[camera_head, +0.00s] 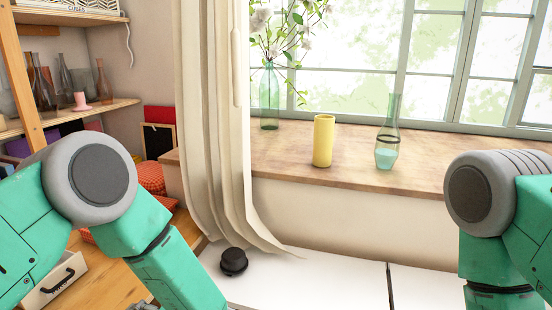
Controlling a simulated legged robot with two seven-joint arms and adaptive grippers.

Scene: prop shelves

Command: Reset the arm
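My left arm comes in from the left, with a green upper part, a grey round elbow joint and a green forearm running down past the bottom edge. A small grey mechanical piece shows beside that forearm at the bottom edge; I cannot tell what it belongs to. My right arm stands at the right edge, also bent, with its forearm pointing down out of the picture. The fingers of both grippers are out of view below. No held object is visible.
A cream curtain (212,120) hangs left of centre. A black hat-like object (233,262) lies on the white surface (320,283). Shelves (115,105) with glassware stand left.

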